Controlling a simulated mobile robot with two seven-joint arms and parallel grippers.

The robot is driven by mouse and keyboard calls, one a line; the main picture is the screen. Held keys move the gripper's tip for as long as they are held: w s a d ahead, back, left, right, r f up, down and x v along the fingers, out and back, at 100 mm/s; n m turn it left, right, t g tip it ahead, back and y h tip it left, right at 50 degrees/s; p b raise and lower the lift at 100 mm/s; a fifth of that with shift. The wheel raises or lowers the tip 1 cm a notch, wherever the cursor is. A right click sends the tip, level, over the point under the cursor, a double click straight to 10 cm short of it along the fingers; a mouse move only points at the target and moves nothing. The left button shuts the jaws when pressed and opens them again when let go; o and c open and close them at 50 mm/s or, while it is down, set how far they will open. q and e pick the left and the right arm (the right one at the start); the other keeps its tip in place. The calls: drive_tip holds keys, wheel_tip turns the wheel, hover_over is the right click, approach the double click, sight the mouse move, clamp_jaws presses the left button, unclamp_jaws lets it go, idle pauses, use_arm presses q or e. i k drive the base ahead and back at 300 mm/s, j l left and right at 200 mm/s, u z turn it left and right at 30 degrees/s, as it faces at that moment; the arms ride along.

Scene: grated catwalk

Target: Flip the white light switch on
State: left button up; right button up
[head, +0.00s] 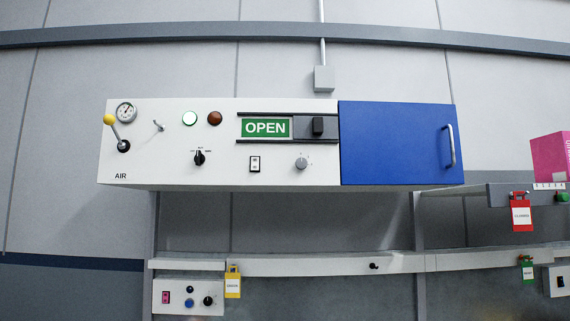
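A small white rocker switch (255,164) with a dark frame sits low in the middle of the white control panel (215,175). I cannot tell which way it is tipped. Another switch (560,282), a dark rocker on a white plate, is at the lower right edge, partly cut off by the picture's edge. I cannot tell for certain which of these is the light switch. Neither of my grippers shows in the head view.
The panel also has a yellow-knobbed lever (115,132), a metal toggle (158,125), a black rotary knob (199,158), a grey knob (301,164) and an OPEN slider (318,126). A blue door (395,145) with a handle adjoins it. A lower box (188,297) and hanging tags (522,216) are below.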

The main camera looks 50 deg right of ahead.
sight(255, 160)
drive_tip(key=k+l+z, duration=0.25)
drive_tip(key=l, duration=0.75)
drive_tip(key=k+l+z, duration=0.2)
drive_tip(key=l, duration=0.85)
drive_tip(key=l+z, duration=0.25)
drive_tip(key=l, duration=0.75)
